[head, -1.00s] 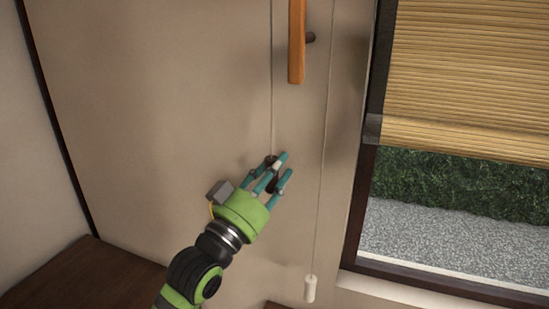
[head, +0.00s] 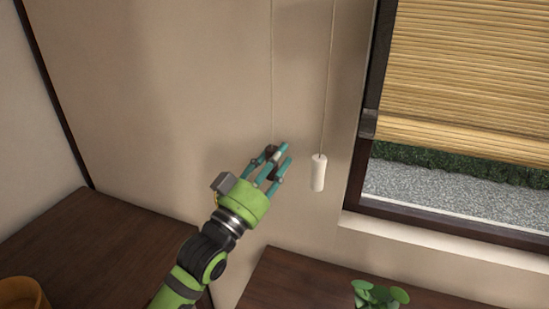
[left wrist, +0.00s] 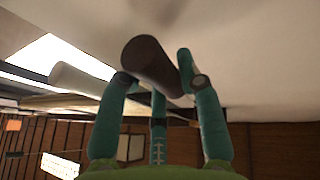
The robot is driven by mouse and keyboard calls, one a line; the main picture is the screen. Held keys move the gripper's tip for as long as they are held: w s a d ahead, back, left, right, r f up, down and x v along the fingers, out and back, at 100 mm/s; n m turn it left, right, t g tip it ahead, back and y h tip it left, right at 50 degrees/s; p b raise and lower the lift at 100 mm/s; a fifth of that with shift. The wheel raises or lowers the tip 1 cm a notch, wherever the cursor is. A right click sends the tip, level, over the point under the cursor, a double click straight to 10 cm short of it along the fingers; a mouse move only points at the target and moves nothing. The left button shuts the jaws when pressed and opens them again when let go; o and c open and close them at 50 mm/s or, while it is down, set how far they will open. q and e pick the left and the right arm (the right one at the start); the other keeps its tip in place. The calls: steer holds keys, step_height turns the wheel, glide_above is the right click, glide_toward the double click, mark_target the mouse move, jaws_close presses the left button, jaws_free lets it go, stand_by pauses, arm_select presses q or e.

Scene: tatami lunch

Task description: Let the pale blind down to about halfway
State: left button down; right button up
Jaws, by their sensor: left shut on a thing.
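The pale slatted blind (head: 470,75) hangs over the upper part of the window at the right of the head view. Its lower edge leaves a strip of hedge and gravel showing below. Two thin cords hang on the wall left of the window. A white pull (head: 319,173) hangs free on the right cord; it also shows in the left wrist view (left wrist: 80,80). My left gripper (head: 274,160) is shut on a dark brown pull (left wrist: 150,62) below the left cord, with its fingers hiding most of it in the head view. My right gripper is out of view.
A dark wooden surface (head: 90,245) lies at lower left with an orange pot (head: 22,294) on it. Another dark wooden top (head: 300,280) stands below the window with a green plant (head: 379,295).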

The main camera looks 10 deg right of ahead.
arm_select(q)
steer(key=c, duration=0.8)
jaws_free()
steer(key=v, duration=1.2)
